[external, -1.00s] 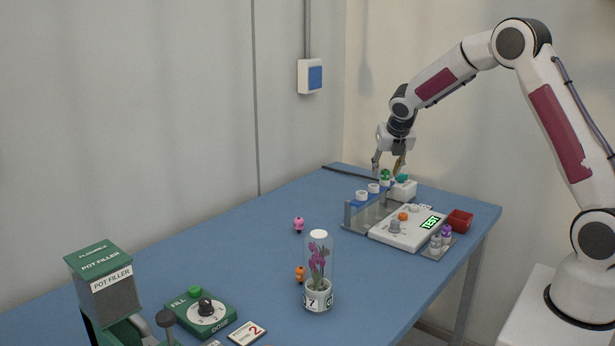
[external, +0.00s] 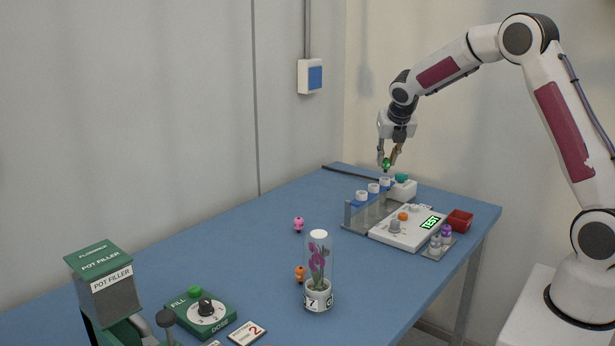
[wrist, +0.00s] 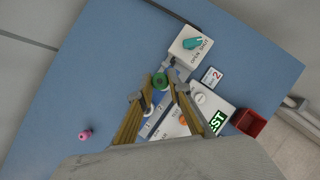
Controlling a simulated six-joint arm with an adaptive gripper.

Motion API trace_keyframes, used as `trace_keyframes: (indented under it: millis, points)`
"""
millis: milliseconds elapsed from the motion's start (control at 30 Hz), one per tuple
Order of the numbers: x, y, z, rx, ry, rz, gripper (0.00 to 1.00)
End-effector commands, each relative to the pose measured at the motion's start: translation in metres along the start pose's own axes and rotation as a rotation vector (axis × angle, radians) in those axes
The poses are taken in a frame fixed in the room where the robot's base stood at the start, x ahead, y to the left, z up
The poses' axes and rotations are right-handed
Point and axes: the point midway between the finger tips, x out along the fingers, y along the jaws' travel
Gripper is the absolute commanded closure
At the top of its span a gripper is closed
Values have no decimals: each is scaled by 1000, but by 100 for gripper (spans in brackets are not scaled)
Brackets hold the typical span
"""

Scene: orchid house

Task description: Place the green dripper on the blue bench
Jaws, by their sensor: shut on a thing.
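The green dripper (external: 386,164) is held between the fingertips of my gripper (external: 388,160), a little above the tube rack (external: 362,213). In the wrist view the green dripper (wrist: 160,80) shows between the two fingers of my gripper (wrist: 159,94). The rack holds several white-capped tubes in a row. The blue bench (external: 240,240) lies under everything, with bare surface left of the rack. A pink dripper (external: 298,224) and an orange dripper (external: 300,273) stand on the bench.
A white box with a teal knob (external: 401,177) is just behind the rack. A white tester (external: 408,229) with a lit display and a red tray (external: 459,220) are to the right. A glass-covered orchid (external: 318,270) stands in front. The middle left of the bench is clear.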

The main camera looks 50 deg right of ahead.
Motion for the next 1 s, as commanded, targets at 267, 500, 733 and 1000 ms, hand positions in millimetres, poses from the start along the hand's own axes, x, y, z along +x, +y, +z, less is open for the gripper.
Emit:
trace_keyframes:
  millis: [267,500,733,1000]
  points:
    - [-36,0,21,1,-2,2,96]
    - [-54,0,31,0,0,0,96]
    - [-56,0,32,-1,1,0,96]
    - [-56,0,32,-1,1,0,96]
